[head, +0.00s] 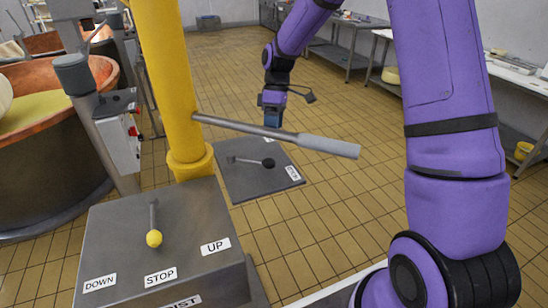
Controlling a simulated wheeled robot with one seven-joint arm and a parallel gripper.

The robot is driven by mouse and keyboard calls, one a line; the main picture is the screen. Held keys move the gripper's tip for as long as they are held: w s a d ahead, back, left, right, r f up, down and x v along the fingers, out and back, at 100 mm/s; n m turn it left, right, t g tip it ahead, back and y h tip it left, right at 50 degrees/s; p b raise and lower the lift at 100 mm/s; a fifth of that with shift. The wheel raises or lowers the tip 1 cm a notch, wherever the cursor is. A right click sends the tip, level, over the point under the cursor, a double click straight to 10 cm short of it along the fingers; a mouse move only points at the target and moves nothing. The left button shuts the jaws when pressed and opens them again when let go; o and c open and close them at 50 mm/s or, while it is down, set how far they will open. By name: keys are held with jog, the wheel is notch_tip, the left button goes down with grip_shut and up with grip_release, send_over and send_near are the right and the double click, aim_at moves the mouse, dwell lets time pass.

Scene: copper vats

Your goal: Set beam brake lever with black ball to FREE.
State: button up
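The lever with the black ball (268,163) lies low over a dark grey plate (245,185), beyond the yellow post. Its thin rod points right in the picture, ending in the ball. A small white label (292,173) sits at the plate's right edge; its word is too small to read surely. My gripper (271,122) points down above and behind the ball in the picture, apart from it. Its fingertips are small and partly hidden by a grey bar, so its opening cannot be told.
The grey bar (320,143) sticks out from the yellow post (170,70) across the view before the plate. A nearer box (190,270) carries a yellow-ball lever (154,238) and labels DOWN, STOP, UP. A copper vat (50,130) stands left. Tiled floor is open behind.

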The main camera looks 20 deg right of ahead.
aim_at(270, 160)
jog(key=x, duration=1)
jog(key=shift+s+a+f, duration=0.15)
jog(key=shift+f, duration=0.25)
grip_shut()
